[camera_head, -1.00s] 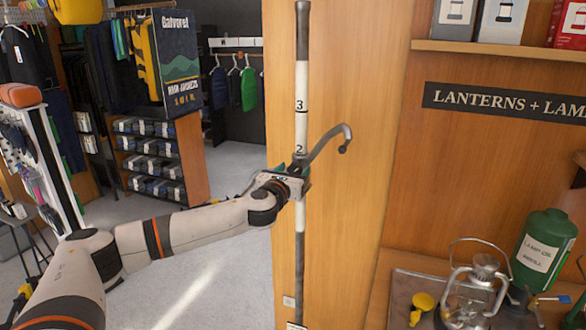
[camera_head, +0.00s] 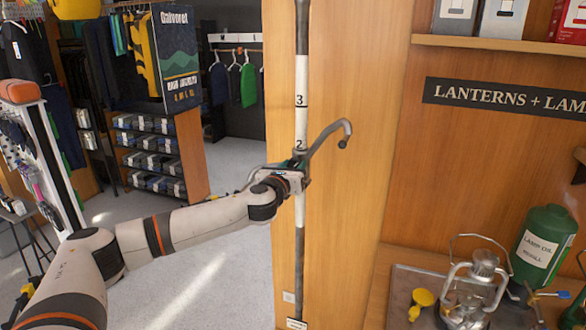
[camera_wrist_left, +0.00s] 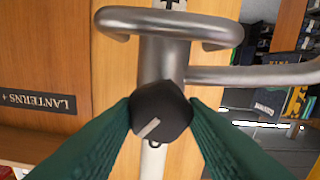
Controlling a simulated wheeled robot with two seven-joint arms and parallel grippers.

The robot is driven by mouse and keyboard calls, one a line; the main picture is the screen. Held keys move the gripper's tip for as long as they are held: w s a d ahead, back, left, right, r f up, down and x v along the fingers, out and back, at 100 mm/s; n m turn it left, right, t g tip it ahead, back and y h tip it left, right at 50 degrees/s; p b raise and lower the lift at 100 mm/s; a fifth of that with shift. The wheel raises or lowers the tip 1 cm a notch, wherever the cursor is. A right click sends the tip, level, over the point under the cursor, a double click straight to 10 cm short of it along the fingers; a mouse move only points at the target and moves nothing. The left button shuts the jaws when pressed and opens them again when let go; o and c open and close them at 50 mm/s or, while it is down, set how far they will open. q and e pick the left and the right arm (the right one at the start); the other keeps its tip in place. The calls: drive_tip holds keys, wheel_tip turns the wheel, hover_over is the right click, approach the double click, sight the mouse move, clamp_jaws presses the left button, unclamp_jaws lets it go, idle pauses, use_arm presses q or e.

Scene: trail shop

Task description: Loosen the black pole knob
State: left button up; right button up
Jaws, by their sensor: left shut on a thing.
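A tall pole (camera_head: 301,95) with white and grey sections and number marks stands upright against the wooden panel. A grey curved hook (camera_head: 335,128) sticks out from its collar to the right. The black pole knob (camera_wrist_left: 160,112) is faceted, with a pale line pointing to its lower left in the left wrist view. It sits on the metal collar (camera_wrist_left: 163,58) of the pole. My left gripper (camera_head: 299,170) is at the collar just below the "2" mark. Its green fingers are shut on the knob from both sides. In the head view my gripper hides the knob.
A bench at the lower right holds a lantern (camera_head: 475,290), a green lamp oil bottle (camera_head: 543,245) and a yellow funnel (camera_head: 421,302). A shelf (camera_head: 500,48) with boxes is above. Clothes racks and a stocked shelf stand behind my left arm. Grey floor lies open between.

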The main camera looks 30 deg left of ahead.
use_arm(q)
drive_tip(key=n+b, duration=0.1)
drive_tip(key=n, duration=0.3)
drive_tip(key=shift+f, duration=0.1)
drive_tip(key=n+b, duration=0.1)
drive_tip(key=n, duration=0.4)
drive_tip(key=shift+a, duration=0.1)
drive_tip(key=n+b, duration=0.1)
drive_tip(key=n, duration=0.3)
drive_tip(key=shift+f, duration=0.1)
drive_tip(key=shift+n+b, duration=0.5)
drive_tip(key=shift+n, duration=1.6)
drive_tip(key=o, duration=1)
drive_tip(key=shift+s+a, duration=0.1)
drive_tip(key=shift+c, duration=0.2)
drive_tip(key=shift+s, duration=0.1)
